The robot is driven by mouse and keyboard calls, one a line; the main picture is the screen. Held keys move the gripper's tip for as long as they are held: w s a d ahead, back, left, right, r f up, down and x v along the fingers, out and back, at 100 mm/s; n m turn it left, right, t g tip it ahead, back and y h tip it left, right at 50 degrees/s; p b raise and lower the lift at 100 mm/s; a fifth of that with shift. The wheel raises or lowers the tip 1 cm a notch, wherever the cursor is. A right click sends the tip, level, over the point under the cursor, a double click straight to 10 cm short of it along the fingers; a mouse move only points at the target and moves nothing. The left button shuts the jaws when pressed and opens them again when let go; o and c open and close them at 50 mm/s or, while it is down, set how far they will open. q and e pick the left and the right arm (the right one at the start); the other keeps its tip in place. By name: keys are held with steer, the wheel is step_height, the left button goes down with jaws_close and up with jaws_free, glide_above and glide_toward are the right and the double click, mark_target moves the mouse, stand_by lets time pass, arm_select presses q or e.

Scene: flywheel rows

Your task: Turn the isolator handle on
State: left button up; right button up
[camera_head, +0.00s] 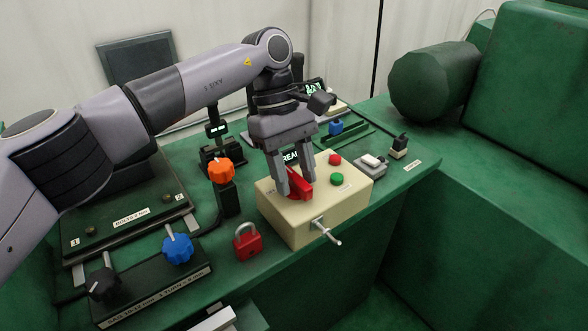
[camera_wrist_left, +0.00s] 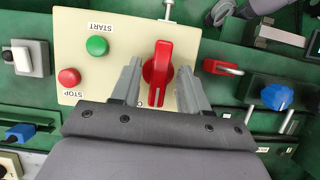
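The red isolator handle (camera_head: 300,184) is on top of a cream control box (camera_head: 345,188) on the green bench. In the left wrist view the red handle (camera_wrist_left: 157,68) stands lengthwise between my left gripper's fingers. My left gripper (camera_head: 290,187) points down over the handle, one finger on each side. In the left wrist view the fingers of my left gripper (camera_wrist_left: 160,85) are apart, with visible gaps to the handle. The box also carries a green START button (camera_head: 337,179) and a red STOP button (camera_head: 335,159). My right gripper is not in view.
A red padlock (camera_head: 247,242) stands left of the box, and a metal T-shaped lever (camera_head: 325,231) sticks out of its front. Orange (camera_head: 221,170), blue (camera_head: 177,248) and black (camera_head: 104,284) knobs are at the left. A white switch (camera_head: 371,163) sits to the right.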

arm_select(q)
steer(key=shift+r, duration=0.15)
steer(key=shift+p+v, duration=0.3)
steer(key=shift+v, duration=3.2)
